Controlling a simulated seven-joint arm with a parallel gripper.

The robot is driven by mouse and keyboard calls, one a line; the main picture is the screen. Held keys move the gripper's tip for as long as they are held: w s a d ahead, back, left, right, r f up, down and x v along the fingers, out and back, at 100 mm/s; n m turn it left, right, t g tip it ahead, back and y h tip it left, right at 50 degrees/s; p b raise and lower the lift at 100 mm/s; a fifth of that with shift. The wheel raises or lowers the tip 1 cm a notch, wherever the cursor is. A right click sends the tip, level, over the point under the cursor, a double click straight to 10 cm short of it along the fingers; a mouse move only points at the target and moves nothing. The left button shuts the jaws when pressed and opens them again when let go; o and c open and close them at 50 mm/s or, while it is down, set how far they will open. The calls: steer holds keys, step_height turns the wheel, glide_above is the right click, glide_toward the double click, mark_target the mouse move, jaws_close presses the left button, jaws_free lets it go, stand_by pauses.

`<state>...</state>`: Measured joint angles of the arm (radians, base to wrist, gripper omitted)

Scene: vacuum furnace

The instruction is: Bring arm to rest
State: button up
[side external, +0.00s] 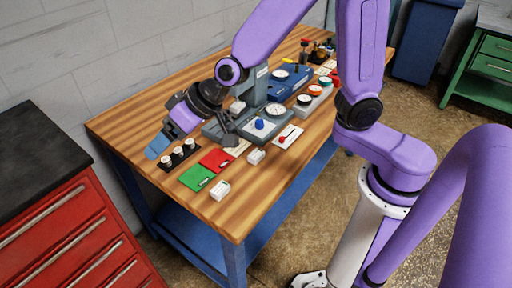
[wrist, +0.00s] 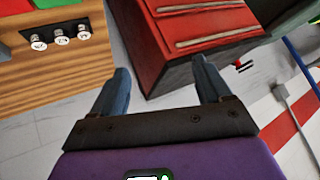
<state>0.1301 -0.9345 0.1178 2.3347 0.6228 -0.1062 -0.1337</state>
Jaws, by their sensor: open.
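I see no object held. The arm is bent and raised over the bench. How far the fingers are above the surface is hard to tell.
The vial rack (side external: 178,154), green pad (side external: 197,177), red pad (side external: 217,160) and small white boxes (side external: 220,190) lie near my gripper. A grey apparatus with a gauge (side external: 273,110) and a blue unit (side external: 290,82) stand farther right. The bench's front left corner is bare.

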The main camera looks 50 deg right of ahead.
steer(key=s+d+n+g+h, duration=0.2)
steer(key=s+d+n+g, duration=0.1)
steer(key=s+d, duration=0.7)
steer(key=s+d+n+g+h, duration=0.3)
steer(key=s+d+n, duration=0.3)
steer(key=s+d, duration=0.4)
steer(key=s, duration=0.4)
steer(key=shift+s+d+g+h, duration=0.15)
steer(key=shift+s+g+h, duration=0.15)
steer(key=shift+s, duration=0.1)
